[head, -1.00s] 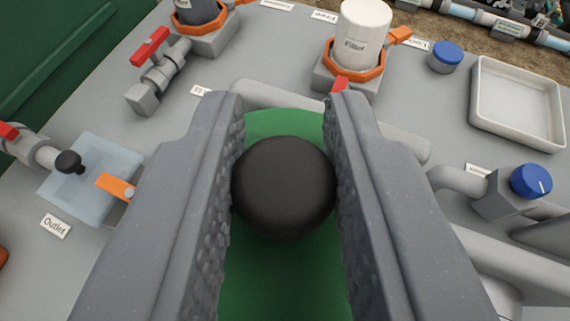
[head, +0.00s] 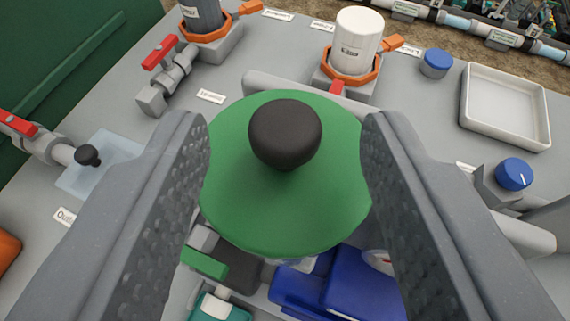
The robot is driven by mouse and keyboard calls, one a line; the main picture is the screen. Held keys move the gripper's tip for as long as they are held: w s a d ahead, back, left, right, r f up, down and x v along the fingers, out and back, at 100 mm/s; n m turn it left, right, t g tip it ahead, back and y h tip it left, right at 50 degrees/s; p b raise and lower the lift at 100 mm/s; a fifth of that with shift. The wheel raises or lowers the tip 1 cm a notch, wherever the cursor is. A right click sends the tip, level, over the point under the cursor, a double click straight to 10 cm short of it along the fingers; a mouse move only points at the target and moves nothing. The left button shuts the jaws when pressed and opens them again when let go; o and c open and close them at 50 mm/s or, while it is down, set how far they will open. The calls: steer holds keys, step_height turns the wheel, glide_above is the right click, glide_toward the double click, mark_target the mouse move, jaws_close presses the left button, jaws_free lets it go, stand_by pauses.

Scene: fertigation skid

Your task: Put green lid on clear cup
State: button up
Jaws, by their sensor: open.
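The green lid (head: 285,205) is a round disc with a black knob (head: 285,133) on top, in the middle of the head view. My gripper (head: 285,140) is open, with one jaw on each side of the lid and knob. There is a gap between each jaw and the knob. The lid hides most of what is beneath it, so I cannot tell whether it rests on the clear cup. Only a small pale bit shows under its near edge.
A pale see-through block (head: 98,165) sits by a red-handled valve (head: 20,125) at the left. A white filter (head: 356,42), blue cap (head: 436,62) and white tray (head: 505,106) stand behind. Grey pipes and a blue knob (head: 514,174) are right; blue parts (head: 340,288) lie below.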

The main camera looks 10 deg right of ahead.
steer(key=v, duration=0.8)
steer(key=shift+s+r+b, duration=0.15)
steer(key=shift+s+b, duration=0.05)
steer(key=shift+b, duration=0.2)
steer(key=w+a+r+t, duration=0.1)
steer(key=a+r, duration=0.2)
steer(key=r, duration=0.7)
steer(key=a+r, duration=0.3)
steer(key=r, duration=0.8)
steer(key=s+a+r+y, duration=0.1)
steer(key=s+a+r, duration=0.3)
steer(key=r, duration=0.3)
steer(key=s+a+r+n, duration=0.1)
steer(key=s+a+r, duration=0.2)
steer(key=r, duration=0.4)
steer(key=s+a+r+n+t+y, duration=0.1)
steer(key=s+a+r, duration=0.3)
steer(key=r, duration=0.3)
steer(key=shift+s+a+r+y, duration=0.2)
steer(key=shift+s+a+y, duration=0.15)
steer(key=shift+s, duration=0.35)
